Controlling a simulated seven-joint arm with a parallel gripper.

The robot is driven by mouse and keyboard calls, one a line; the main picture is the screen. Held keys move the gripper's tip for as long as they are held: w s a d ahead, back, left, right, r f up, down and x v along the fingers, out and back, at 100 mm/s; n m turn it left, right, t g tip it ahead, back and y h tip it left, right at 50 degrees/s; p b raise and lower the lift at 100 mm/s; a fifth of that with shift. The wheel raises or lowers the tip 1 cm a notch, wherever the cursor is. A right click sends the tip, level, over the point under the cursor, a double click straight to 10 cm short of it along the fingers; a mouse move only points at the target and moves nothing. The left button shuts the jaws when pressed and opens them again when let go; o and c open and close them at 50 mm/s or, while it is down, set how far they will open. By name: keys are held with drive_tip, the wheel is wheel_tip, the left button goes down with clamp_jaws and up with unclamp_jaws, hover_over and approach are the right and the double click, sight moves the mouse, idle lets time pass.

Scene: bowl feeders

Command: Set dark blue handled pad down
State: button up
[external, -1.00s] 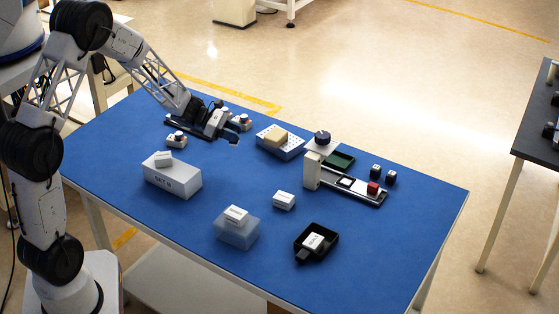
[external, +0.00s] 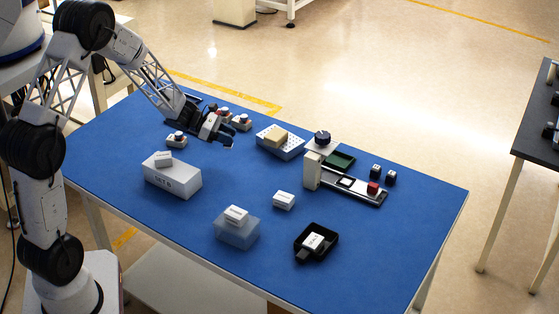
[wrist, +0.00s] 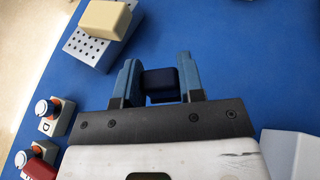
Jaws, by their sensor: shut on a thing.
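The dark blue handled pad (wrist: 160,85) shows in the wrist view as a small dark block between the two blue-grey fingers. My gripper (wrist: 160,78) is shut on it. In the external view my gripper (external: 228,145) is over the left part of the blue table, right of a small button box (external: 177,139). The pad is hardly distinguishable there against the dark fingers. I cannot tell whether its underside touches the table.
A perforated white block (external: 287,147) with a yellow block (external: 274,138) on it stands right of my gripper. Button boxes (external: 242,122) stand behind it. A white box (external: 172,180) stands at front left. The blue mat (external: 235,180) is clear just in front of my gripper.

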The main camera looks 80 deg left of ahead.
drive_tip(key=shift+f, duration=1.65)
drive_tip(key=shift+f, duration=1.9)
drive_tip(key=shift+f, duration=0.1)
drive_tip(key=o, duration=0.9)
drive_tip(key=v, duration=1.2)
drive_tip(key=shift+d, duration=0.1)
